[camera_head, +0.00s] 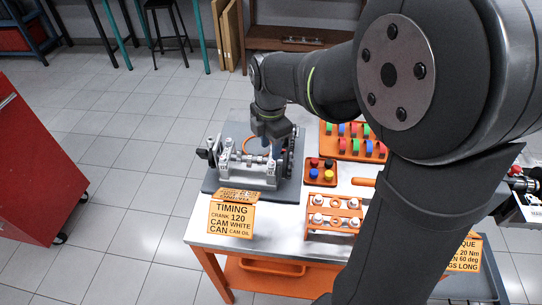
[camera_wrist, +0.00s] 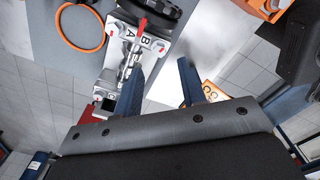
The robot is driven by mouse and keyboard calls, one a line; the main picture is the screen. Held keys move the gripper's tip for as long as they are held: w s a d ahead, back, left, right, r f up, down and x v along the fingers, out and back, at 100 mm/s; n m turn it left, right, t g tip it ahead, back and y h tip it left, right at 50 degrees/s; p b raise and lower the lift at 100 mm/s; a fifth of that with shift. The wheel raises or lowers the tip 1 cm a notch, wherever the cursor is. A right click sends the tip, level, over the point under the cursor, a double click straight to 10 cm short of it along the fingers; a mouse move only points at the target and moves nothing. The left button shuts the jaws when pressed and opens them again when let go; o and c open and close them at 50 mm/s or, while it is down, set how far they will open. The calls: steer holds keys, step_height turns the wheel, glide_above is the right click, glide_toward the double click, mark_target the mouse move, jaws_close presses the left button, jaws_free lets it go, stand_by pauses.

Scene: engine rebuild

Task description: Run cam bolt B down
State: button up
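The engine block (camera_head: 250,167) sits on a dark mat on the workbench. My gripper (camera_head: 273,145) hangs over its back right part. In the wrist view my gripper (camera_wrist: 160,78) has its two blue fingers apart, with nothing visible between them. The white cam cap piece (camera_wrist: 142,45), marked A and B, lies beyond the left finger. Small red pieces, such as one beside the letter B (camera_wrist: 142,25), stand on it. I cannot tell whether a red piece is cam bolt B itself, or how deep any bolt sits. A dark round wheel (camera_wrist: 152,8) lies just beyond.
An orange ring (camera_wrist: 80,28) lies left of the engine. An orange tray of coloured caps (camera_head: 320,173), a rack of white-topped parts (camera_head: 333,217) and a larger orange tray (camera_head: 352,145) stand to the right. A timing sign (camera_head: 231,220) stands at the front edge.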

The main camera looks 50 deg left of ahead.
mark_target(271, 162)
step_height(271, 162, down, 5)
stand_by(0.3)
jaws_close()
